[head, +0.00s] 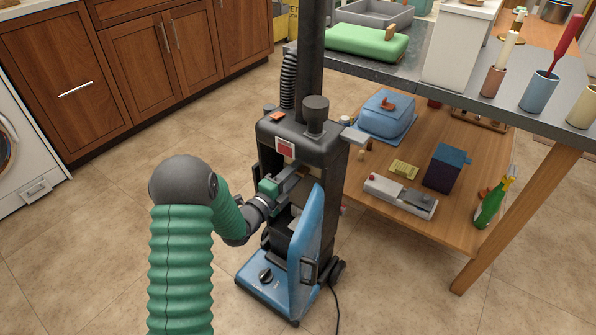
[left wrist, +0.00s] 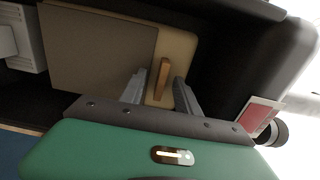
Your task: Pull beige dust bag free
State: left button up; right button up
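An upright vacuum cleaner (head: 325,160) with a black body and a blue base stands on the tiled floor in the head view. Its blue front cover (head: 312,230) is swung open. My left gripper (head: 287,186) reaches into the opened body. In the left wrist view, the beige dust bag (left wrist: 100,50) sits inside the dark compartment. A tan upright tab (left wrist: 161,80) on it stands between my two grey fingers (left wrist: 160,92). The fingers are apart, with a gap on each side of the tab. The bag is mostly hidden in the head view. My right gripper is out of view.
A grey-topped table (head: 440,85) with a wooden lower shelf (head: 440,210) stands close right of the vacuum, bearing several items. A green spray bottle (head: 492,203) is near the shelf's front edge. Wooden cabinets (head: 60,75) line the left. Floor at left is clear.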

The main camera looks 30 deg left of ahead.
pick_arm(q)
grip_shut()
dwell(0.5)
jog(key=shift+s, duration=0.15)
jog(key=s+a+b, duration=0.1)
jog(key=s, duration=1.3)
jog(key=shift+s+a, duration=0.15)
jog(key=shift+s, duration=0.2)
dwell(1.8)
